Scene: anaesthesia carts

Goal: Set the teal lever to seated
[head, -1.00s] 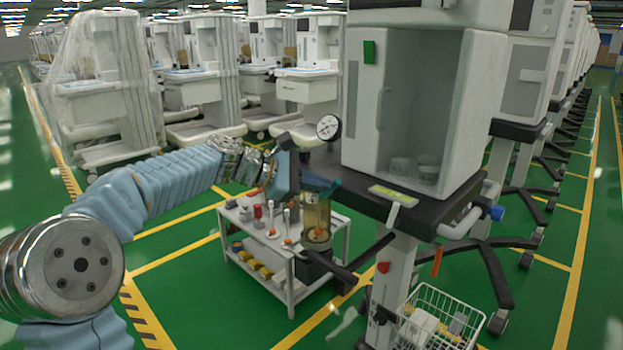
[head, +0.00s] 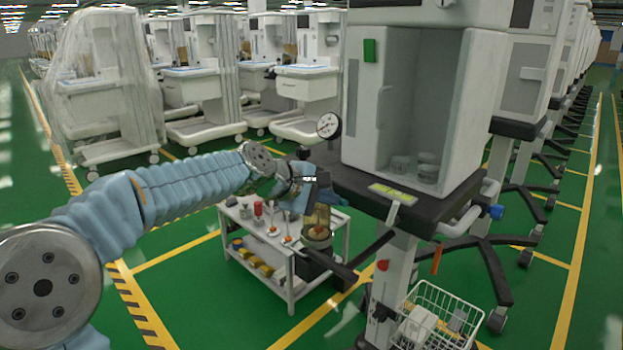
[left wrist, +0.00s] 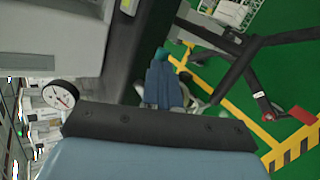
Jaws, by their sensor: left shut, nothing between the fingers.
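The teal lever (head: 338,198) is at the top of the amber canister (head: 321,218), beside the edge of the cart's dark shelf. My left gripper (head: 322,190) is shut and empty, right at the lever and in front of the canister's top. It hides part of both. In the left wrist view the lever's teal end (left wrist: 162,54) shows just beyond the tip of my blue fingers (left wrist: 164,83). I cannot tell whether they touch. The lever's exact angle is hard to make out. My right gripper is not in view.
The white cart (head: 408,110) with its dark shelf (head: 357,188) stands right of the gripper. A round gauge (head: 328,125) rises behind. A small white trolley (head: 290,270) with parts stands below, and a wire basket (head: 437,315) hangs low. Green floor is free at left.

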